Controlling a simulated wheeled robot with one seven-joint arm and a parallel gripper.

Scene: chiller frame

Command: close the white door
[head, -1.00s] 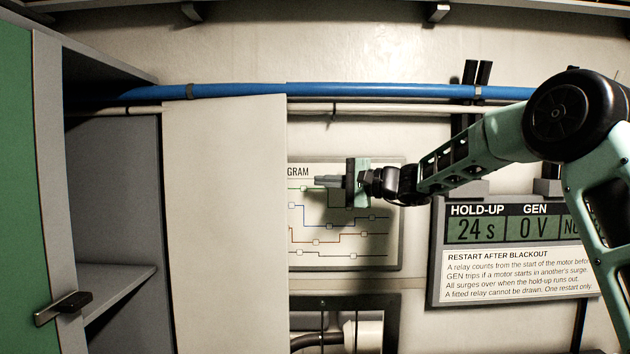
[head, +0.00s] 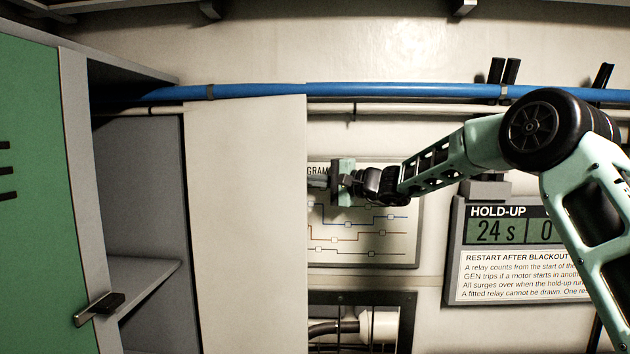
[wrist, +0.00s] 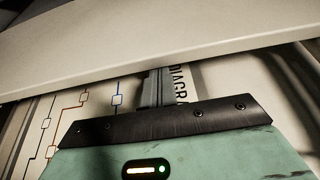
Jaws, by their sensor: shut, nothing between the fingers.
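The white door (head: 245,220) stands open as a tall pale panel right of the grey cabinet interior in the head view. In the wrist view its long edge (wrist: 150,50) crosses the top of the picture. My gripper (head: 319,181) is shut and empty, with its fingers pointing left at the door's right edge. In the wrist view the fingers (wrist: 155,88) run up to that edge and their tips are hidden behind the door. I cannot tell whether they touch it.
A green door (head: 45,190) with a handle (head: 99,309) is at the left. A grey shelf (head: 150,285) is inside the cabinet. A diagram board (head: 395,255) hangs behind my gripper, and a display sign (head: 510,265) is at right. A blue pipe (head: 400,90) runs above.

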